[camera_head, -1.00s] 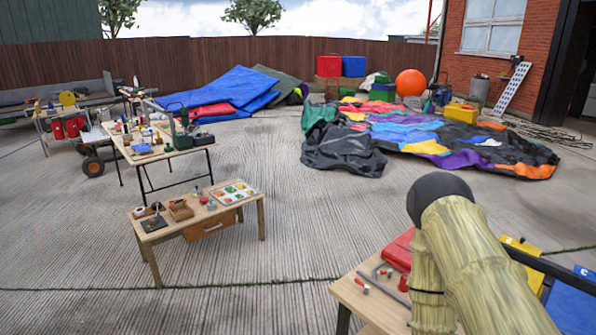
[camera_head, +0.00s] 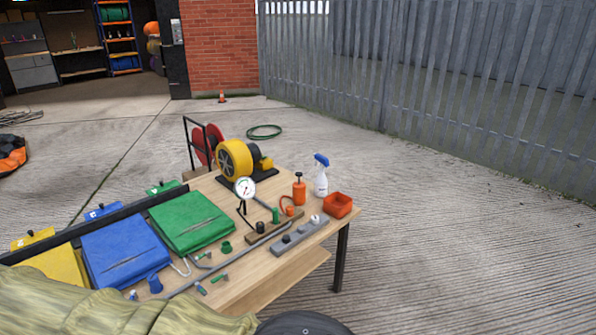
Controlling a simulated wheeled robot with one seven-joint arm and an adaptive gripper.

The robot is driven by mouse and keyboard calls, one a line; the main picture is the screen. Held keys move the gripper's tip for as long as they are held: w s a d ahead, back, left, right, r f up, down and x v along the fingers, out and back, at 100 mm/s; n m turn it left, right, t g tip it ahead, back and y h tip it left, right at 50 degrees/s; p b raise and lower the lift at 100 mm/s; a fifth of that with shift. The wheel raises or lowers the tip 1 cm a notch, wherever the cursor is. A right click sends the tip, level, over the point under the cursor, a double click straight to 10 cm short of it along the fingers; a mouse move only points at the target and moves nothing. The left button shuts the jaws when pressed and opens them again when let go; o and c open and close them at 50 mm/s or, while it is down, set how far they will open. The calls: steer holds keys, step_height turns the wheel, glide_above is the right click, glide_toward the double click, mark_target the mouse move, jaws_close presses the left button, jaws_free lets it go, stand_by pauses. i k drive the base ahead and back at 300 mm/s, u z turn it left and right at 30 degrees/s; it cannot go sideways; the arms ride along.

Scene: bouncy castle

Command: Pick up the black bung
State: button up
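A small dark, upright cylinder that looks like the black bung (camera_head: 260,227) stands at the left end of a wooden block (camera_head: 262,239) on the workbench (camera_head: 262,279). A green one (camera_head: 276,216) and an orange one (camera_head: 290,210) stand beside it on the block. A grey strip (camera_head: 281,248) in front also carries small dark pieces (camera_head: 287,239), too small to identify. My arm's tan sleeve crosses the lower left, with a rounded black part at the bottom edge. My gripper is not in view.
A pressure gauge (camera_head: 244,188) stands just behind the wooden block. A yellow blower (camera_head: 236,160), orange bottle (camera_head: 299,189), spray bottle (camera_head: 321,176) and red tray (camera_head: 338,206) stand nearby. Green (camera_head: 191,222) and blue (camera_head: 125,250) folded sheets lie left. Concrete right of the bench is clear.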

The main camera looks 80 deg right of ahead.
mark_target(286, 238)
steer(key=z, duration=2.65)
